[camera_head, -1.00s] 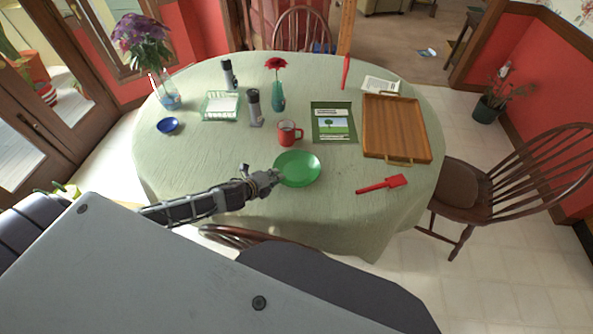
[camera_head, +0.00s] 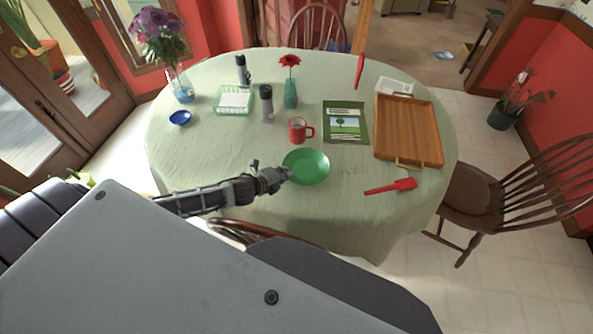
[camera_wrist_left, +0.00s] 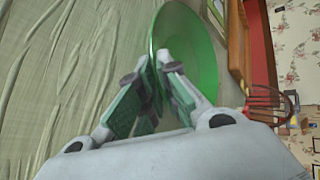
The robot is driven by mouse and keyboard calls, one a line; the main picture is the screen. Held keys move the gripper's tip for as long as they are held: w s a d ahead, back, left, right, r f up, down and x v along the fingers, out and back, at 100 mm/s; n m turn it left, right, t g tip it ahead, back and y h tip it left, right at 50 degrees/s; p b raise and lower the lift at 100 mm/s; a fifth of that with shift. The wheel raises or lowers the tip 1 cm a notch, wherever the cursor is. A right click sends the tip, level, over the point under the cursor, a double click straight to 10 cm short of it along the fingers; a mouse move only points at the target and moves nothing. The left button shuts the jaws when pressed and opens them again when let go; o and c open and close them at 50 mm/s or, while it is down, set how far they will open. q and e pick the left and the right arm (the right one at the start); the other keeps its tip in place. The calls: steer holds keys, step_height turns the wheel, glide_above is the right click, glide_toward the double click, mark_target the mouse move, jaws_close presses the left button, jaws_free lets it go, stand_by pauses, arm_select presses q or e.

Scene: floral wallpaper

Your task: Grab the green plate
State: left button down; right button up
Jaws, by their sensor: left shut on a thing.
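The green plate (camera_head: 308,167) sits at the near side of the round table, in front of the red mug. My left gripper (camera_head: 287,173) reaches in from the left and is shut on the plate's left rim. In the left wrist view the two fingers (camera_wrist_left: 158,72) pinch the rim of the plate (camera_wrist_left: 190,48) between them. I cannot tell whether the plate is lifted clear of the cloth. My right gripper is not in view.
A red mug (camera_head: 298,131) stands just behind the plate. A red spatula (camera_head: 391,186) and a wooden tray (camera_head: 408,132) lie to the right, with a green book (camera_head: 345,122) behind. The cloth (camera_head: 200,160) left of the plate is clear.

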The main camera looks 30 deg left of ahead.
arm_select(q)
steer(key=shift+r, duration=0.2)
step_height(320, 180, up, 10)
steer(key=shift+f+p, duration=0.15)
steer(key=shift+p, duration=0.3)
stand_by(0.8)
